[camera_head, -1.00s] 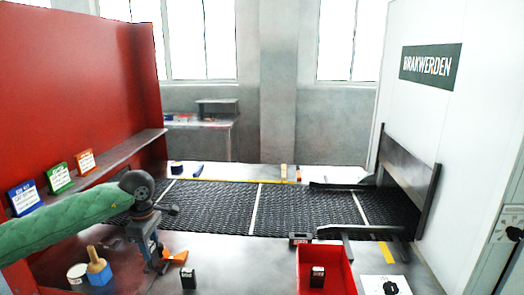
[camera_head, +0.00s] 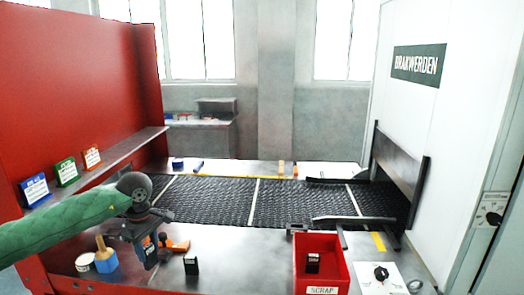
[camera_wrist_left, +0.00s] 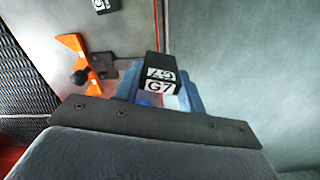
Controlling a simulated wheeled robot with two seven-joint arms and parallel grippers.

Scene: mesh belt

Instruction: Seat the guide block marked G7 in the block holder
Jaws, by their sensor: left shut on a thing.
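My left gripper (camera_head: 147,249) is shut on the guide block marked G7 (camera_wrist_left: 158,76), a small black block with a white label. In the left wrist view the blue fingers hold it at both sides, with the G7 marking facing the camera. In the head view the block is mostly hidden by the gripper, just in front of the belt's left part. My right gripper is not in view.
Another black block (camera_head: 191,265) stands on the front table. A red scrap bin (camera_head: 322,276) holds a black block. A blue pot with a brush (camera_head: 106,262) and a white tub (camera_head: 85,262) stand at left. The mesh belt (camera_head: 210,202) runs behind.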

